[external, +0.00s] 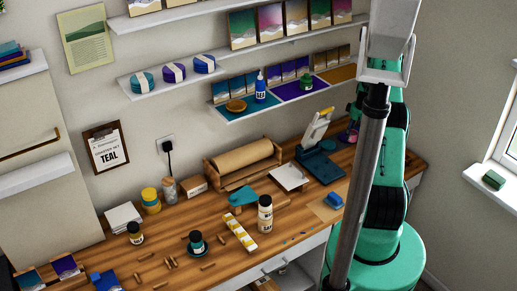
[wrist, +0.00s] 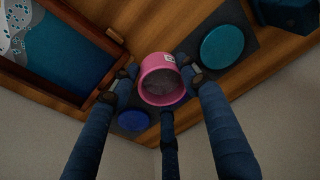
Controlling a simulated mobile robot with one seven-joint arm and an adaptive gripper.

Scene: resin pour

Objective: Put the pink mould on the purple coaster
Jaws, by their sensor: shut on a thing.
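The pink mould (wrist: 160,88), a round cup with a small white label, is held between the fingertips of my gripper (wrist: 158,78) in the wrist view. A purple-blue disc (wrist: 180,104), which looks like the purple coaster, shows only as a sliver past the mould's edge. The mould hides the rest of it. I cannot tell whether the mould touches the coaster or is above it. In the external view my arm and a grey post hide most of this spot.
In the wrist view a blue disc (wrist: 134,120) and a teal disc (wrist: 222,47) lie on a dark mat on either side of the mould. A framed tray (wrist: 60,50) is at left. In the external view the wooden bench holds several bottles and a teal scale (external: 320,165).

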